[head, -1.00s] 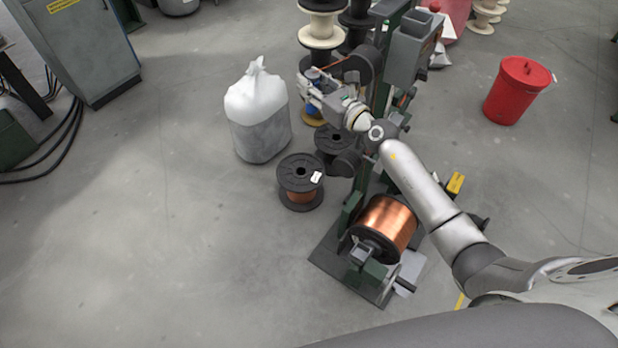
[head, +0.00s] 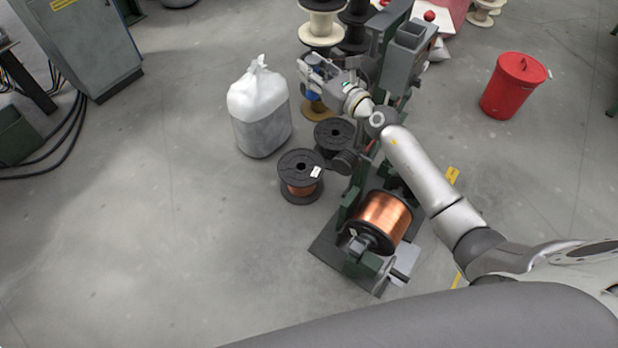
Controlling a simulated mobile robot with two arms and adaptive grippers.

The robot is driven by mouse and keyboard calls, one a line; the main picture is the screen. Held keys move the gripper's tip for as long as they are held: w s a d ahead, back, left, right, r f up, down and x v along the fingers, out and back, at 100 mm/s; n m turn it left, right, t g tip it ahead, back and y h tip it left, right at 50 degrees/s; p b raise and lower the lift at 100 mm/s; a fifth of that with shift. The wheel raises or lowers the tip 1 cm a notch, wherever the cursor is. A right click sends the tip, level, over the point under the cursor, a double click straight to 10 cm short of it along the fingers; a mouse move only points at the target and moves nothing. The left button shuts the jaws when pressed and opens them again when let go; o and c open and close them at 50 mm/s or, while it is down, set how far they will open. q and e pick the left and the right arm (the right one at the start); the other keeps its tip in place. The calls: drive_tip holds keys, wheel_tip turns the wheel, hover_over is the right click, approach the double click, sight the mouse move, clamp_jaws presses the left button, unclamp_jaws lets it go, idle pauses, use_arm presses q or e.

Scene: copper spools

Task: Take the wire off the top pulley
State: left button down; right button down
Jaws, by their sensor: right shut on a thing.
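My right gripper (head: 308,72) is at the upper middle of the head view, in front of the upper part of the green winding machine (head: 391,30). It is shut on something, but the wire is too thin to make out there. The top pulley is mostly hidden behind my right gripper and wrist; only a dark part (head: 371,65) shows beside them. A spool of copper wire (head: 383,218) is mounted low on the machine. My left gripper is not in view.
A black spool with copper (head: 300,176) and another black spool (head: 334,136) stand on the floor left of the machine. A white bag (head: 258,110) stands farther left. A red bin (head: 515,86) is at the right. The floor at lower left is clear.

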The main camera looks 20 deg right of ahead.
drive_tip(key=s+d+b, duration=0.1)
drive_tip(key=s+d, duration=0.6)
drive_tip(key=s, duration=0.2)
drive_tip(key=shift+s+d+b, duration=0.2)
drive_tip(key=shift+b, duration=0.15)
idle(0.6)
drive_tip(key=s+d+f+b, duration=0.3)
drive_tip(key=f+b, duration=0.3)
drive_tip(key=b, duration=0.3)
drive_tip(key=shift+s+f, duration=0.3)
drive_tip(key=shift+s, duration=0.15)
idle(1.0)
